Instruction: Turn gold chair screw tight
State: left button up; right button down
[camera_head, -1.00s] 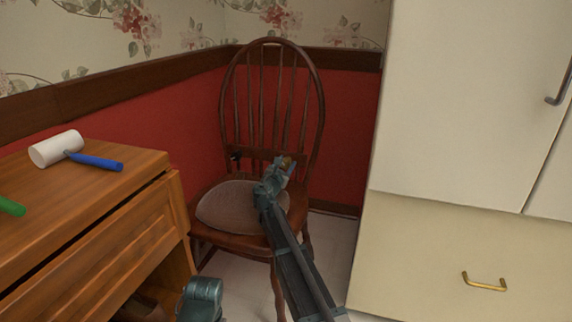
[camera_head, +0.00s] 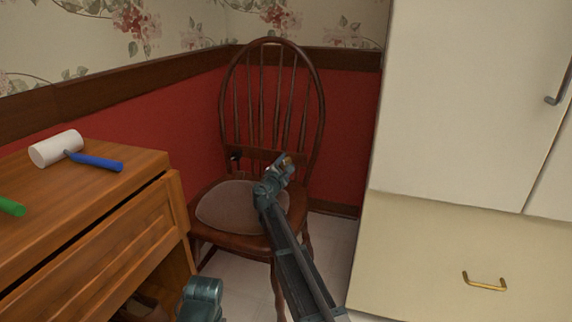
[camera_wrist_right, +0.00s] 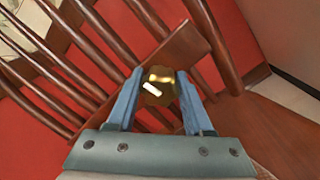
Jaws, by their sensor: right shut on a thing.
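A brown wooden chair (camera_head: 318,115) with a spindle back stands in the corner. The gold screw (camera_wrist_right: 160,88) sits on the chair's back crossbar and shows in the right wrist view, with a pale bar-shaped mark on its face. My right gripper (camera_wrist_right: 160,77) is shut on the gold screw, with one blue finger on each side of it. In the head view my right gripper (camera_head: 284,160) is at the right part of the crossbar, above the seat, and mostly hides the screw.
A dark knob (camera_head: 236,157) is on the left of the chair back. A wooden cabinet (camera_head: 110,235) at left carries a white-headed mallet (camera_head: 58,148) with a blue handle and a green handle (camera_head: 10,206). A cream cupboard (camera_head: 455,130) stands close at right.

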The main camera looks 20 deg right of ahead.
jog(key=shift+m, duration=0.6)
jog(key=shift+c, duration=1.5)
grip_release()
jog(key=v, duration=1.4)
